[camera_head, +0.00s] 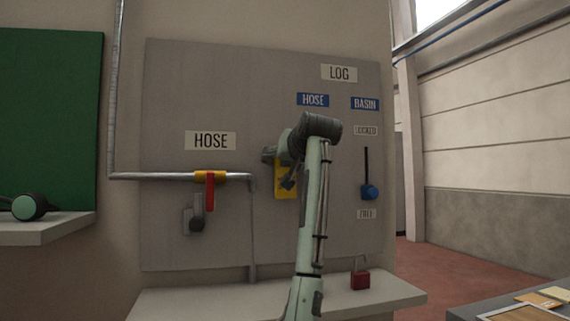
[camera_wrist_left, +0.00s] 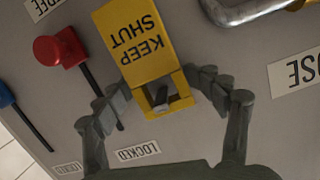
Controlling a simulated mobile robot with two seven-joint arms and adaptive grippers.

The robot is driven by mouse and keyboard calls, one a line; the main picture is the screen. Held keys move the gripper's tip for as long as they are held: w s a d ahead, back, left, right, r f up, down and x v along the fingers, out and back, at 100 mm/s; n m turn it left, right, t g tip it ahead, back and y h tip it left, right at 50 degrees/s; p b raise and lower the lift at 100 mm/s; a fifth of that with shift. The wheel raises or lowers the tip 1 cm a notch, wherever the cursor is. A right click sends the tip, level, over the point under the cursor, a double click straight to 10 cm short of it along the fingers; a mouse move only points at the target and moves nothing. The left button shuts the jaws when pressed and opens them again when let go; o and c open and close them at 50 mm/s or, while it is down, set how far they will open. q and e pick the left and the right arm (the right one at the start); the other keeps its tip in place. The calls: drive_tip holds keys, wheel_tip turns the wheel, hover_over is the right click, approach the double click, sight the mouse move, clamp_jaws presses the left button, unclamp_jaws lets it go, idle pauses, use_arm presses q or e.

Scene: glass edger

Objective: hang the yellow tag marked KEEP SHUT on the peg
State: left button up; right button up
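The yellow tag (camera_wrist_left: 140,40) marked KEEP SHUT shows upside down in the left wrist view, flat in front of the grey board. A grey peg (camera_wrist_left: 166,102) shows in the opening at its top end. Whether the tag's weight rests on the peg cannot be told. My left gripper (camera_wrist_left: 158,88) has its fingers spread, one on each side of the tag's top end; the right-hand fingertip is very near the tag's edge. In the head view the tag (camera_head: 284,182) is partly hidden behind my left gripper (camera_head: 276,160) and arm. My right gripper is not in view.
A blue knob (camera_head: 370,191) on a slot stands right of the arm. A red knob (camera_wrist_left: 60,48) on another slot is near the tag. A pipe with a red-handled valve (camera_head: 210,190) runs left. A red padlock (camera_head: 360,280) sits on the ledge (camera_head: 200,300) below.

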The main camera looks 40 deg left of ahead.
use_arm(q)
drive_tip(key=v, duration=1.2)
drive_tip(key=shift+w, duration=0.1)
drive_tip(key=x, duration=1.1)
drive_tip(key=shift+a, duration=0.1)
drive_tip(key=shift+r, duration=0.1)
